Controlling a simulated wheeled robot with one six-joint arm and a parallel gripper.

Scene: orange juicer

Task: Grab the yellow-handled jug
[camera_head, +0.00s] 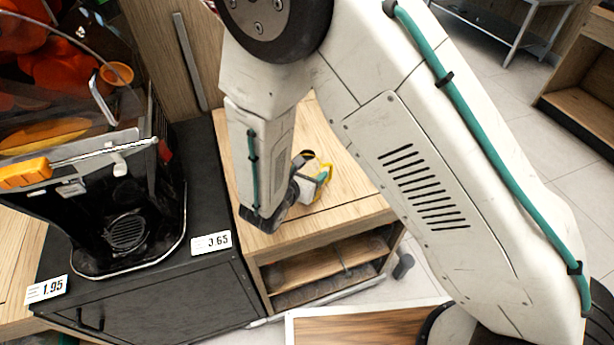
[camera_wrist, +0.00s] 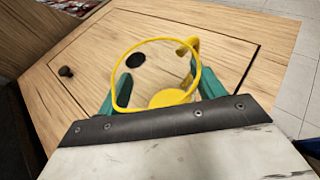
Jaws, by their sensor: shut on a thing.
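The yellow-handled jug (camera_wrist: 168,98) is clear, with a yellow rim, a yellow round part inside the rim outline and a yellow handle at the upper right. In the wrist view my gripper (camera_wrist: 160,82) has a teal finger on each side of the jug and is shut on it. In the head view the jug (camera_head: 325,174) shows as a small yellow shape over the wooden cabinet top, partly hidden by my gripper (camera_head: 306,188). I cannot tell whether the jug still touches the top.
The wooden cabinet (camera_head: 345,200) has open shelves below its top. A black juicer (camera_head: 125,220) with a yellow-orange handle stands on a dark counter at left, with price tags on the counter edge. Tiled floor lies at right.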

